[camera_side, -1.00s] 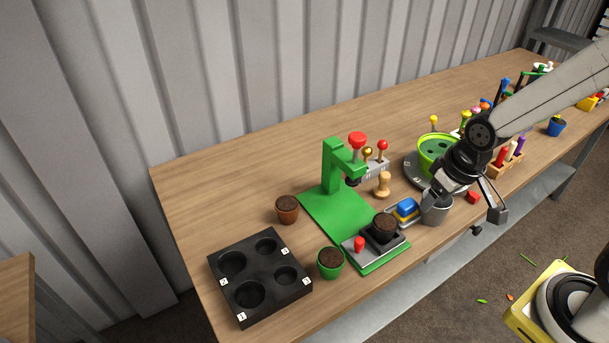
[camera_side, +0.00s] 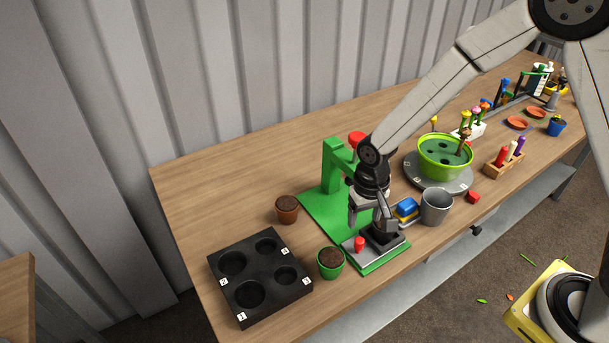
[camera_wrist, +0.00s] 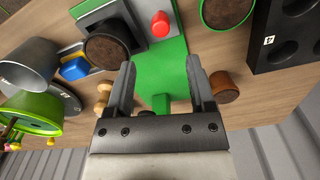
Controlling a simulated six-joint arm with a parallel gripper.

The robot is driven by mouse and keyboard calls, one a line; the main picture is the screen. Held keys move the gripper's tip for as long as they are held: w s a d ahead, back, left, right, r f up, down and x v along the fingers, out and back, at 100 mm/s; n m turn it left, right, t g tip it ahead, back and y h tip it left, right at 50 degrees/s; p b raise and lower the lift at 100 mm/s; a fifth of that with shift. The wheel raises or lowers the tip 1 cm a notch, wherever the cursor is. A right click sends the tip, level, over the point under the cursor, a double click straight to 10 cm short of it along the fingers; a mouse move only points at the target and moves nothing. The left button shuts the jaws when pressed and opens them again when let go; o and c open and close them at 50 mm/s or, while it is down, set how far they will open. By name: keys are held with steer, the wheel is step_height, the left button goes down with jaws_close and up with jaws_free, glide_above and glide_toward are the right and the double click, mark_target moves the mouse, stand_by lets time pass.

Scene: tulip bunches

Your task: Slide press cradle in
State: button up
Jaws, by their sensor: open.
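The green press (camera_side: 331,164) stands on its green base (camera_side: 318,214). Its cradle is a grey plate (camera_side: 353,257) pulled out toward the front edge, with a red knob (camera_side: 359,243) on it. In the wrist view the cradle's red knob (camera_wrist: 161,24) is just beyond my fingertips. A dark soil-filled pot (camera_wrist: 106,50) sits in the cradle's black holder beside the knob. In the side view my arm partly hides that holder and the press column. My gripper (camera_wrist: 160,66) is open and empty above the green base, fingers pointing toward the knob; it also shows in the side view (camera_side: 371,226).
A green pot (camera_side: 331,263) stands close left of the cradle, and a brown pot (camera_side: 287,209) left of the base. A black tray (camera_side: 263,306) lies front left. A blue-and-yellow block (camera_side: 405,208) and grey cup (camera_side: 436,206) stand to the right.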

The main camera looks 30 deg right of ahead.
mark_target(359, 239)
steer(key=shift+f, duration=0.2)
steer(key=shift+f, duration=3.75)
jaws_close()
steer(key=shift+a, duration=0.1)
